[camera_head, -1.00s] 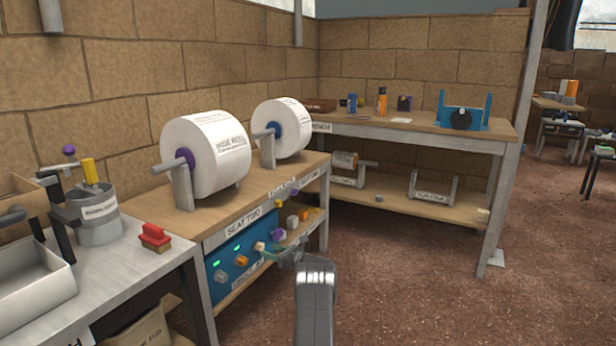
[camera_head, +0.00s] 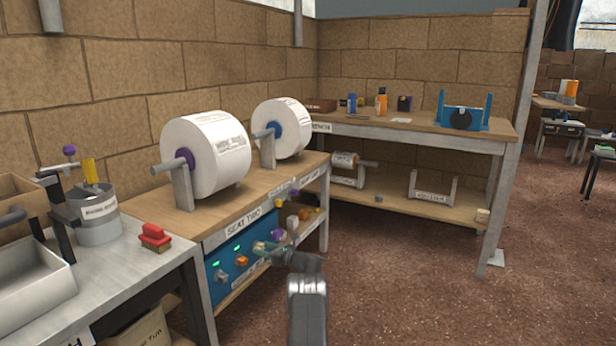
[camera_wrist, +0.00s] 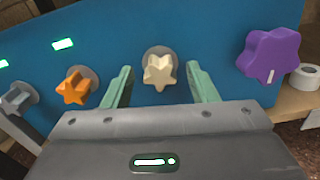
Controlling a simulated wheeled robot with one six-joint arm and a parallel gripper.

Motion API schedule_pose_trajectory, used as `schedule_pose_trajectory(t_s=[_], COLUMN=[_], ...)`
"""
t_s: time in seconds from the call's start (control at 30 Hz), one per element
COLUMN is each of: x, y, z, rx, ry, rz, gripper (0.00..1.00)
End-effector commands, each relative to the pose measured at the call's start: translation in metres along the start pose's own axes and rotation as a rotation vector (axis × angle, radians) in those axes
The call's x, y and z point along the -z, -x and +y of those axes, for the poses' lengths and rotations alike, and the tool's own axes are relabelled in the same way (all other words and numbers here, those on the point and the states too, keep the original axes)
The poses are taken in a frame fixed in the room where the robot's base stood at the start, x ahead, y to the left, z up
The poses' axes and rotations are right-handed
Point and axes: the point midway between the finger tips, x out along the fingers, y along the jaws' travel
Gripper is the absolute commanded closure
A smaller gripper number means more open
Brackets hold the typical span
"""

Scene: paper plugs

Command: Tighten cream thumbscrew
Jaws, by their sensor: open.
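The cream thumbscrew (camera_wrist: 159,72) is star-shaped and sits on a round grey washer on the blue panel (camera_wrist: 130,35). My gripper (camera_wrist: 161,84) is open in the wrist view, with one green finger on each side of the cream thumbscrew. The fingers look apart from it, with a gap on both sides. In the head view my gripper (camera_head: 262,248) is in front of the blue panel, and I cannot make out the cream thumbscrew there.
An orange thumbscrew (camera_wrist: 73,87) and a grey one (camera_wrist: 15,99) are to the left. A larger purple one (camera_wrist: 269,54) stands out at the right. A white roll (camera_wrist: 305,77) lies beyond the panel's right edge. Big paper rolls (camera_head: 203,155) stand on the bench above.

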Motion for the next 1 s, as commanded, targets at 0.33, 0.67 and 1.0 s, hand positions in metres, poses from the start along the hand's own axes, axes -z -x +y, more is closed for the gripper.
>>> schedule_pose_trajectory(t_s=[0.33, 0.67, 1.0], x=[-0.0003, -0.0004, -0.0004], y=[0.0002, 0.0002, 0.0003], z=[-0.0001, -0.0001, -0.0001], rx=[0.000, 0.000, 0.000], ry=[0.001, -0.080, -0.471], rz=[0.000, 0.000, -0.001], gripper=[0.90, 0.90, 0.90])
